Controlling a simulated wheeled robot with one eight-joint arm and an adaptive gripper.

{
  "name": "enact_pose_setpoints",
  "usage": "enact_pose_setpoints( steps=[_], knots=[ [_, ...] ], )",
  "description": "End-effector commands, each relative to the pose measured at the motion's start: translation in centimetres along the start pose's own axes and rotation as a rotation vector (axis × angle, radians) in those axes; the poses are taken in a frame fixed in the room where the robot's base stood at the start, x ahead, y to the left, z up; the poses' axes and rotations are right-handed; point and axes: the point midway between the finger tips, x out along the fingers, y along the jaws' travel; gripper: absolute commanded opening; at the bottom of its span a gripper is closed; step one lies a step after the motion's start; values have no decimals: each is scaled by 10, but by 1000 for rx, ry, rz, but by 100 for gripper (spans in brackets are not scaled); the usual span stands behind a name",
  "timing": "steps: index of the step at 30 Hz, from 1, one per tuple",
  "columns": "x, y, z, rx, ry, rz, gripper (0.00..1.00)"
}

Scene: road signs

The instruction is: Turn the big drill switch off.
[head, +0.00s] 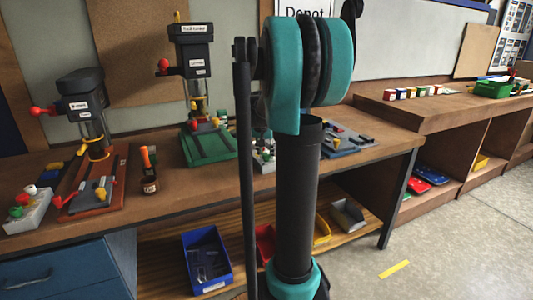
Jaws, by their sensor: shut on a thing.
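Two drill presses stand on the workbench. The taller dark one (195,55) is at the back, with white labels, a red-knobbed handle and a green base (210,148). The shorter one (82,92) is at the left, with a red handle and a red-brown base (100,198). A pale control box (30,212) with coloured knobs sits beside the shorter drill. Another pale box (264,158) sits right of the taller drill, partly hidden by my arm. I cannot tell any switch's position. My gripper is not visible; my arm fills the middle of the view.
A grey tray of parts (340,146) lies right of my arm. Open floor (440,245) lies to the right.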

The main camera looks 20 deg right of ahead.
Motion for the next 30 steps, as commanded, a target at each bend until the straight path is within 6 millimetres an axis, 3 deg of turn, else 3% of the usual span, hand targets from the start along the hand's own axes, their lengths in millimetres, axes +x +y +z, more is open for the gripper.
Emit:
enact_pose_setpoints(
  steps=[9,24,25,30],
  knots=[
    [0,-1,0,99,-1,41,0],
    [0,-1,0,116,-1,48,0],
    [0,-1,0,116,-1,47,31],
    [0,-1,0,115,-1,47,49]
  ],
)
